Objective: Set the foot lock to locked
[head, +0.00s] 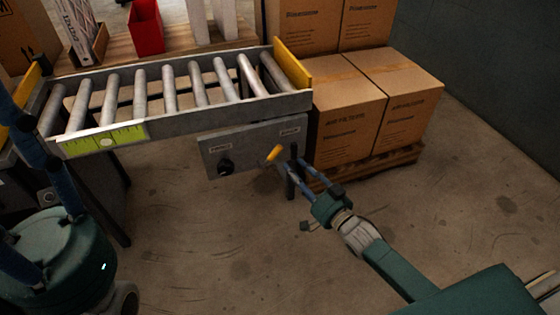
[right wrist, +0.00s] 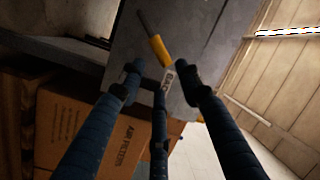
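The lock panel (head: 240,150) is a grey plate below the roller conveyor, with a black knob (head: 225,167) and small labels too blurred to read. A yellow-handled lever (head: 272,154) slants on the panel's right half; I take it to be the foot lock. Its yellow handle (right wrist: 159,50) also shows in the right wrist view, just beyond my fingers. My right gripper (head: 292,165) is beside the handle at the panel's right end. Its fingers (right wrist: 163,80) are spread and empty, apart from the handle.
The roller conveyor (head: 225,106) runs above the panel, with yellow end stops. Boxed filters (head: 345,110) stand stacked on a pallet to the right. A red bin (head: 146,27) stands behind the conveyor. The floor (head: 200,235) in front of the panel is mostly clear.

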